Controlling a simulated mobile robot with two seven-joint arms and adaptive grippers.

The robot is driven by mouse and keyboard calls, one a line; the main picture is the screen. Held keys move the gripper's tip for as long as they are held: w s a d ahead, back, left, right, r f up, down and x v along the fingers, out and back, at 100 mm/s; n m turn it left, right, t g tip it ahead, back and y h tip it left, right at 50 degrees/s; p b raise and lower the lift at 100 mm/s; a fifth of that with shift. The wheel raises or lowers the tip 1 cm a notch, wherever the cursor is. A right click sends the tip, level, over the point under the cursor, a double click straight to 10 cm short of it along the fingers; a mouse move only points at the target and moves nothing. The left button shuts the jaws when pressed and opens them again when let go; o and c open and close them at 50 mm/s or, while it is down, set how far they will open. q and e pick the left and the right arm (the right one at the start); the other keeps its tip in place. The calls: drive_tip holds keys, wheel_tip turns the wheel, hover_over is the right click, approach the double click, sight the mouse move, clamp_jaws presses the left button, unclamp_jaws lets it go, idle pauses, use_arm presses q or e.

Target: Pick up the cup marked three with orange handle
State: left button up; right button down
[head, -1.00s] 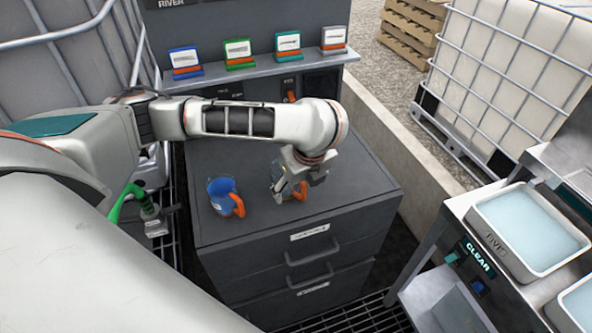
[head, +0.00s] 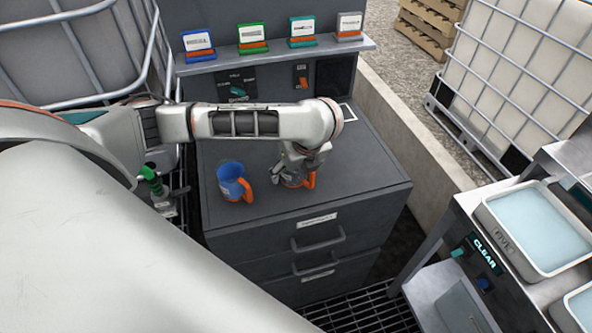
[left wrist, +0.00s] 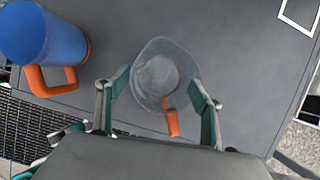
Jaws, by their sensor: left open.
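A grey cup with an orange handle (head: 311,180) stands on the dark cabinet top (head: 345,205), mostly hidden behind my left gripper (head: 292,172) in the head view. In the left wrist view the grey cup (left wrist: 157,76) is seen from above, its handle pointing down the picture. My left gripper (left wrist: 163,92) is open, with one finger on each side of this cup. I cannot tell whether the fingers touch it. A blue cup (head: 230,178), also with an orange handle, stands to the left and shows in the left wrist view (left wrist: 25,32). I cannot read a number on either cup.
A shelf (head: 270,55) with several coloured label holders is behind the cabinet. A stand with water-filled trays (head: 541,262) is at the right. The cabinet top to the right of the grey cup is clear. A low wall (head: 410,150) runs along its right side.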

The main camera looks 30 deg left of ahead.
use_arm(q)
drive_tip(key=shift+w+a+f, duration=0.1)
drive_tip(key=shift+f, duration=0.2)
drive_tip(key=c, duration=1.2)
drive_tip(key=shift+c, duration=0.2)
drive_tip(key=shift+r, duration=0.15)
